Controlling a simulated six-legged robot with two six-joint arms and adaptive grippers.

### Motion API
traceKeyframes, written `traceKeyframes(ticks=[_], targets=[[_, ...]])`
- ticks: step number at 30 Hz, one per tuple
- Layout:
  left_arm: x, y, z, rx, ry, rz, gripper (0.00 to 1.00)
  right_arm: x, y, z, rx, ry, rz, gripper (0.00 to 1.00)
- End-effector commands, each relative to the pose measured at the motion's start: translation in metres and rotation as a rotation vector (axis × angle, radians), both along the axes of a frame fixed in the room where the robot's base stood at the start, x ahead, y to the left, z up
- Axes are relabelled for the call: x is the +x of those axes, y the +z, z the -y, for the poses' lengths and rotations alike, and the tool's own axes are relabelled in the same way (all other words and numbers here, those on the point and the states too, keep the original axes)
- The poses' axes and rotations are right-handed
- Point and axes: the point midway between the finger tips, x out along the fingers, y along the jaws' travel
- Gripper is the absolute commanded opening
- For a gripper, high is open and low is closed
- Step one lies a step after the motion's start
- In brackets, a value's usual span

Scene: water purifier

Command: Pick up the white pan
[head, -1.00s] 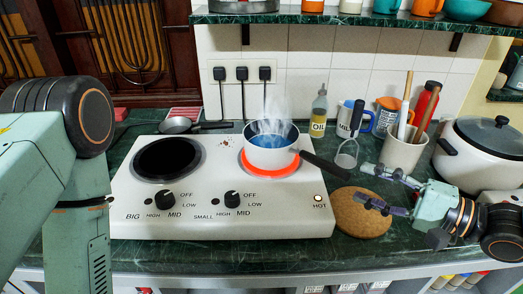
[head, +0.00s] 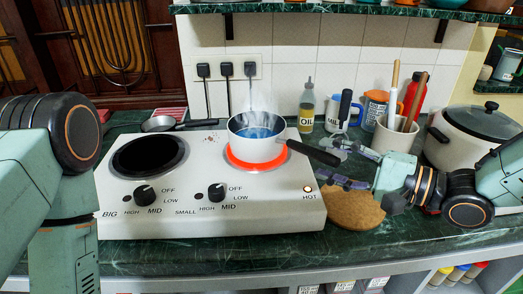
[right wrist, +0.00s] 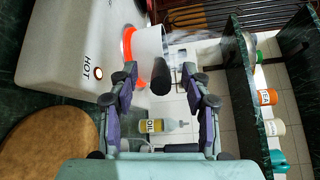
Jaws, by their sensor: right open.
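The white pan (head: 254,148) sits on the glowing right burner, with steaming blue water in it. Its dark handle (head: 312,152) points right, towards my right gripper (head: 328,163). The right gripper is open, with its fingertips on either side of the handle's end in the head view. In the right wrist view, the pan (right wrist: 150,44) shows beyond the open fingers (right wrist: 160,74), and the handle's round end (right wrist: 160,82) shows between the fingertips. I cannot tell whether the fingers touch the handle. My left arm shows at the left, but its gripper is out of view.
The white stove (head: 215,217) has a dark left burner (head: 147,156). A round cork mat (head: 353,208) lies below the right gripper. An oil bottle (head: 306,108), a utensil pot (head: 392,138) and a white cooker (head: 450,150) stand behind and to the right.

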Motion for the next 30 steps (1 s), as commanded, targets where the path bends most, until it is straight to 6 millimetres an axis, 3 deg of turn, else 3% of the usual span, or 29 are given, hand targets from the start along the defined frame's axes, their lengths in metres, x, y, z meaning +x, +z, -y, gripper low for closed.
traceKeyframes(ticks=[14, 30], targets=[[0.0, -0.0054, 0.0, 0.0, 0.0, 0.0, 0.54, 0.0059, -0.0003, -0.0082, 0.001, -0.001, 0.001, 0.48], [0.0001, -0.0054, 0.0, 0.0, 0.0, 0.0, 0.54, 0.0058, -0.0005, -0.008, 0.001, -0.001, 0.001, 0.02]])
